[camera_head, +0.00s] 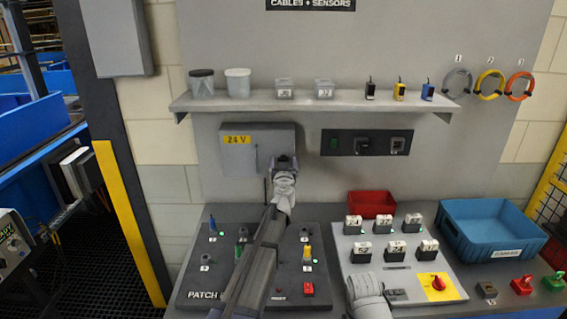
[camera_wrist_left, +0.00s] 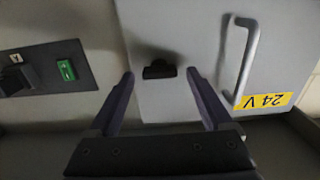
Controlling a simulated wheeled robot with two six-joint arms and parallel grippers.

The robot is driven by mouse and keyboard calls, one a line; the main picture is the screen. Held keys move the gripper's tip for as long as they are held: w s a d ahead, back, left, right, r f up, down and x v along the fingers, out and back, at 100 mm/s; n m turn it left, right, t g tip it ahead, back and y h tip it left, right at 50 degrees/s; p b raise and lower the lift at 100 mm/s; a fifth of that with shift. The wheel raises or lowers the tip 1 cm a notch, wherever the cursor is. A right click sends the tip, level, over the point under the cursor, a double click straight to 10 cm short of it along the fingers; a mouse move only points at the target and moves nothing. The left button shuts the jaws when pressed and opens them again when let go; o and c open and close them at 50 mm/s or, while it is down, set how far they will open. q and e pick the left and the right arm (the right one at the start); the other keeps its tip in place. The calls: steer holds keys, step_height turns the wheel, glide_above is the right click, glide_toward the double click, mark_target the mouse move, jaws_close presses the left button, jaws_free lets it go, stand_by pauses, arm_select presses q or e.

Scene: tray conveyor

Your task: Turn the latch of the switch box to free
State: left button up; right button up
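The switch box (camera_head: 270,137) is a grey box with a yellow 24 V label, mounted on the back panel under the shelf. Its door looks shut. In the left wrist view the door (camera_wrist_left: 210,25) fills much of the picture, with a metal handle (camera_wrist_left: 247,55) at the right. A small dark latch (camera_wrist_left: 160,70) sits near the door's edge. My left gripper (camera_wrist_left: 160,76) is open, its fingers on either side of the latch, with visible gaps. In the head view my left gripper (camera_head: 284,165) hides the latch. My right gripper's fingers do not show.
A dark switch strip (camera_head: 345,142) is right of the box. A shelf (camera_head: 310,102) with jars and small parts runs above. Below lie a dark patch board (camera_head: 200,290), a switch panel (camera_head: 350,250), a red bin (camera_head: 371,204) and a blue crate (camera_head: 490,240).

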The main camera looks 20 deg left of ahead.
arm_select(q)
jaws_close()
stand_by(0.5)
steer(key=n, duration=0.9)
steer(key=shift+a, duration=0.15)
steer(key=n, duration=0.4)
steer(key=shift+f+n, duration=0.15)
steer(key=shift+n, duration=0.25)
steer(key=shift+s+n, duration=0.1)
steer(key=shift+n, duration=1.9)
